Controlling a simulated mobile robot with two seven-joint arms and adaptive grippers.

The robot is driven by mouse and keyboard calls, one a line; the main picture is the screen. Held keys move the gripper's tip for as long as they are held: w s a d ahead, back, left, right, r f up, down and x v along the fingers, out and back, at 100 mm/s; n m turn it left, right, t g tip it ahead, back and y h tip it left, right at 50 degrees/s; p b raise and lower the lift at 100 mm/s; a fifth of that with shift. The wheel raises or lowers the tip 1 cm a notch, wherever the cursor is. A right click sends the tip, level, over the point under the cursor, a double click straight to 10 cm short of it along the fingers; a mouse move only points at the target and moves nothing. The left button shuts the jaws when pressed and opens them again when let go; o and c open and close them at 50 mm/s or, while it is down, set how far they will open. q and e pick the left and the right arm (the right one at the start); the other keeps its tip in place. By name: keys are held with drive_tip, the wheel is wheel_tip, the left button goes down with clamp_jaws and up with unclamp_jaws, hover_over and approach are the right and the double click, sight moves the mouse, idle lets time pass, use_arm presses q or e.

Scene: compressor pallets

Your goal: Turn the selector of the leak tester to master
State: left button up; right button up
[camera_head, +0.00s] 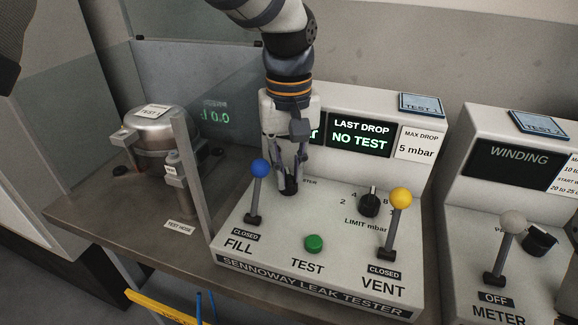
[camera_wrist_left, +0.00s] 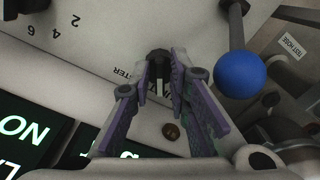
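The leak tester (camera_head: 232,252) is a pale sloping console with FILL, TEST and VENT controls. My left gripper (camera_head: 289,183) points down at its panel, between the blue-knobbed FILL lever (camera_head: 259,180) and the numbered dial (camera_head: 369,203). A small black selector knob (camera_wrist_left: 159,62) with a pale mark shows at the fingertips of the left gripper (camera_wrist_left: 164,72) in the left wrist view. The fingers flank it closely, but I cannot tell whether they grip it. Panel lettering ending in "TER" (camera_wrist_left: 131,74) is beside it; the rest is hidden. My right gripper is not in view.
The yellow-knobbed VENT lever (camera_head: 400,210) and green TEST button (camera_head: 314,243) are right of my gripper. A metal compressor (camera_head: 160,130) stands left behind a clear screen and post (camera_head: 190,180). The winding tester (camera_head: 480,135) is at the right. The display reads NO TEST.

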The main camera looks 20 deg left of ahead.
use_arm(q)
clamp_jaws()
drive_tip(key=shift+r+m, duration=0.15)
drive_tip(key=shift+m, duration=0.15)
drive_tip(key=shift+m+p, duration=0.3)
drive_tip(key=shift+m, duration=0.4)
drive_tip(key=m, duration=0.5)
drive_tip(key=shift+a, duration=0.15)
drive_tip(key=shift+a+m, duration=0.1)
drive_tip(key=shift+m, duration=2.3)
unclamp_jaws()
